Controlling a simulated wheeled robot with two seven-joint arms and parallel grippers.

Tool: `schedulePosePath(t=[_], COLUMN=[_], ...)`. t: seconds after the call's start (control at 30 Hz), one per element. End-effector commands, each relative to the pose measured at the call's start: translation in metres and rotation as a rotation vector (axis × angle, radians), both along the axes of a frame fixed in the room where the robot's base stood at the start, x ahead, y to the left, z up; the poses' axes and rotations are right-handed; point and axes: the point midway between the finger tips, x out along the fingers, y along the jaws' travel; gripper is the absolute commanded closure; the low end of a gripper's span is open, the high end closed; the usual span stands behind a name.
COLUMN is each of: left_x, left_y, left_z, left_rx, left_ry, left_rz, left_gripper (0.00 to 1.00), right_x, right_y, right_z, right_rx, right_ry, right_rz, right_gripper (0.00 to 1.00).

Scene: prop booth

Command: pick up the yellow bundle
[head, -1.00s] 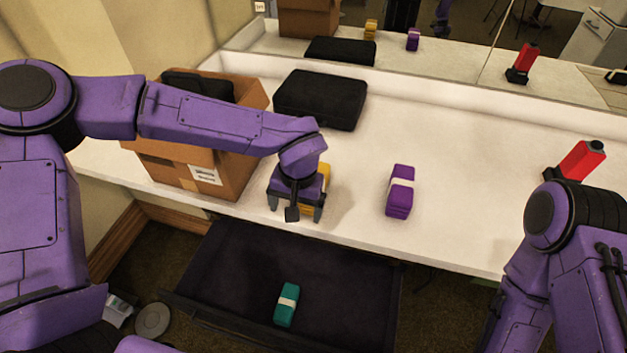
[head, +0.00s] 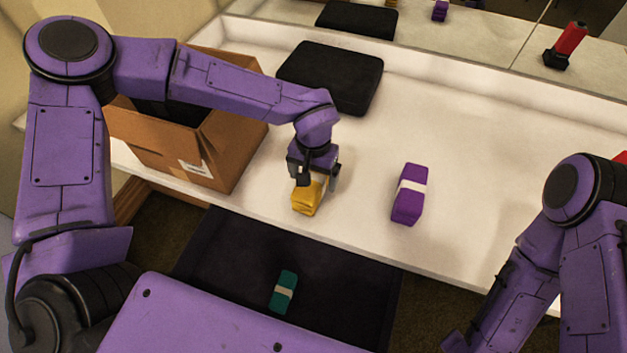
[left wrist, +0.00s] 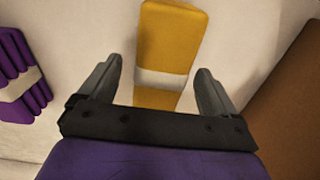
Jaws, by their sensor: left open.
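The yellow bundle (head: 307,198) with a pale band lies on the white counter, partly hidden by my left gripper in the head view. My left gripper (head: 317,180) is directly over it, pointing down. In the left wrist view the yellow bundle (left wrist: 168,50) shows between the two open fingers of the left gripper (left wrist: 158,85), with light counter visible on both sides of it. No finger visibly touches it. My right arm is at the right of the head view, but its gripper is out of frame.
A purple bundle (head: 409,194) stands right of the yellow one; it also shows in the left wrist view (left wrist: 18,75). A teal bundle (head: 283,291) lies in the open dark drawer (head: 225,262) below. The counter's right is clear.

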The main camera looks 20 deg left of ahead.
Motion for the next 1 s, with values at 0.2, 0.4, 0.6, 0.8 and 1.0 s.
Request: schedulePosePath(t=[0.2,0.4,0.6,0.8,1.0], left_x=[0.002,0.002,0.002,0.003,0.003], left_y=[0.001,0.001,0.001,0.000,0.001], left_z=[-0.032,-0.035,-0.034,-0.034,-0.027], left_rx=[0.000,0.000,0.000,0.000,0.000], left_ry=[0.002,0.001,0.001,0.000,-0.003], left_rz=[-0.003,-0.004,-0.004,-0.004,-0.003], left_gripper=[0.08,0.08,0.64,0.72,0.72], right_x=[0.000,0.000,0.000,0.000,0.000], right_y=[0.000,0.000,0.000,0.000,0.000], right_z=[0.005,0.004,0.004,0.004,0.002], right_rx=[0.000,0.000,0.000,0.000,0.000], right_ry=[0.000,0.000,0.000,0.000,0.000], right_rz=[0.000,0.000,0.000,0.000,0.000], right_gripper=[0.57,0.57,0.57,0.57,0.57])
